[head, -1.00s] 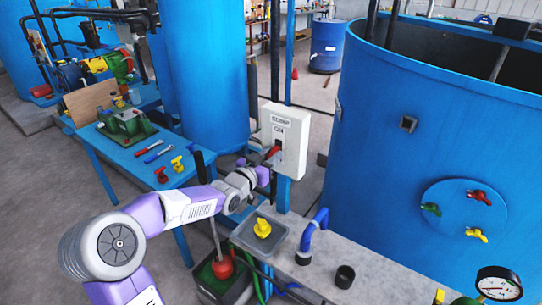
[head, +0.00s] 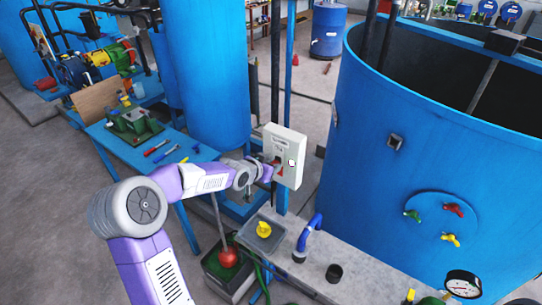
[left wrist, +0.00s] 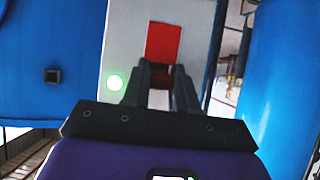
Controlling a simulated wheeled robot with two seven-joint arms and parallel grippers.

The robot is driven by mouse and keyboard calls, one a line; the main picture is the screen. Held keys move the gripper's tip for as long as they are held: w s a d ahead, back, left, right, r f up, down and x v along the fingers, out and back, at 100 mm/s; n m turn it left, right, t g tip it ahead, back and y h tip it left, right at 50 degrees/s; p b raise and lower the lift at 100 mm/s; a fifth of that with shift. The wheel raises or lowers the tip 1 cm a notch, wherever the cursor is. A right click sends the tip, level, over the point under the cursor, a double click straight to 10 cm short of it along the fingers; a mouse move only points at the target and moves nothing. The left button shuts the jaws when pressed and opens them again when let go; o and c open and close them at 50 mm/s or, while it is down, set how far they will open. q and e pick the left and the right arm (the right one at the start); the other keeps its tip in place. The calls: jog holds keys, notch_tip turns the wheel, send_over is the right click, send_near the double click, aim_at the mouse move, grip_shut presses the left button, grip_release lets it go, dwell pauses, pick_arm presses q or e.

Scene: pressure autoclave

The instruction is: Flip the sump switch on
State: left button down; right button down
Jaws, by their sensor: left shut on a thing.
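My left gripper (head: 272,172) is at the box front, shut on the lever. In the left wrist view the red lever (left wrist: 163,42) stands out just beyond and between my fingertips (left wrist: 160,74). A round lamp (left wrist: 115,83) beside it glows green. It shows as a pale spot in the head view (head: 291,162). My right gripper is not in view.
A grey bench (head: 345,268) with a tray (head: 248,240), a yellow part (head: 264,228), a blue pipe (head: 308,232) and a black cup (head: 334,273) lies below the box. A large blue tank (head: 380,200) stands to the right, a blue table (head: 175,168) to the left.

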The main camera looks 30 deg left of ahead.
pick_arm(q)
jog(key=r+g+p, duration=0.1)
jog(key=g+p, duration=0.1)
jog(key=p, duration=0.1)
jog(key=shift+w+d+r, duration=0.1)
jog(key=shift+w, duration=0.05)
jog(key=shift+w+g+p, duration=0.1)
jog(key=shift+g+p, duration=0.8)
jog(key=shift+p, duration=0.2)
jog(key=c, duration=1)
grip_release()
jog(key=shift+o, duration=0.2)
jog(key=shift+r, duration=0.1)
jog(key=v, duration=0.7)
jog(key=shift+s+r, duration=0.2)
